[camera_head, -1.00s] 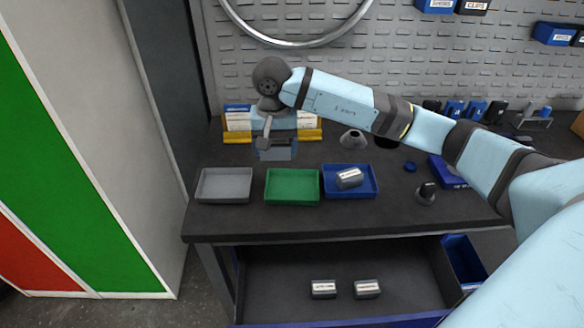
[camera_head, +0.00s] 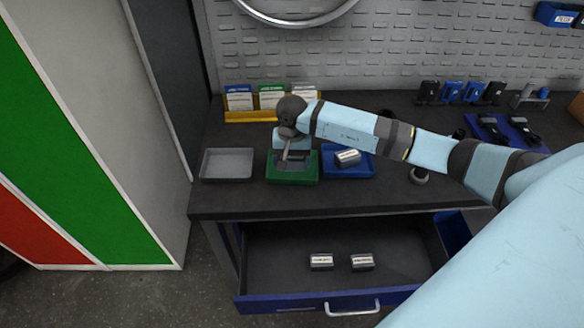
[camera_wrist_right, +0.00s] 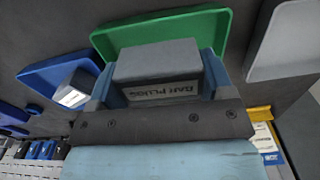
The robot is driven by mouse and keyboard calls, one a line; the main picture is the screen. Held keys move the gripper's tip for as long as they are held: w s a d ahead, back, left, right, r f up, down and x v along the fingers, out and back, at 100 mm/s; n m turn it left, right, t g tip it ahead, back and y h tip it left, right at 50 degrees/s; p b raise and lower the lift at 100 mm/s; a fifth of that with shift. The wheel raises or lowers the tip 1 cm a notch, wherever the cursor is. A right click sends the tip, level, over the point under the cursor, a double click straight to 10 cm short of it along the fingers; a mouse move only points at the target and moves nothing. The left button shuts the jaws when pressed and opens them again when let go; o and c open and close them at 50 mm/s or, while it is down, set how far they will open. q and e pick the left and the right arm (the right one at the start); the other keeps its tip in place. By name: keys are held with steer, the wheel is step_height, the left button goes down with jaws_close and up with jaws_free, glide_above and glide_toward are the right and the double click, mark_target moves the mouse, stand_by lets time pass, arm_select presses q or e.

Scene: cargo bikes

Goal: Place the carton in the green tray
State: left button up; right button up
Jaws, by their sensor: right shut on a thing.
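The green tray (camera_head: 292,179) lies on the dark workbench between a grey tray and a blue tray. My right gripper (camera_head: 292,157) is over the green tray. The green tray (camera_wrist_right: 222,20) shows behind the carton there. In the head view the carton is mostly hidden by the gripper, and I cannot tell whether it touches the tray floor. My left gripper is not in view.
A grey tray (camera_head: 228,165) stands left of the green one. A blue tray (camera_head: 362,171) holding a carton (camera_head: 347,157) stands close on the right. Below, an open drawer (camera_head: 290,240) holds two more cartons (camera_head: 321,262). Card holders (camera_head: 262,116) stand behind.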

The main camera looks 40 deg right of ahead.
mark_target(292, 177)
step_height(292, 177, down, 4)
steer(key=shift+f, duration=0.2)
steer(key=shift+f, duration=0.2)
steer(key=o, duration=1)
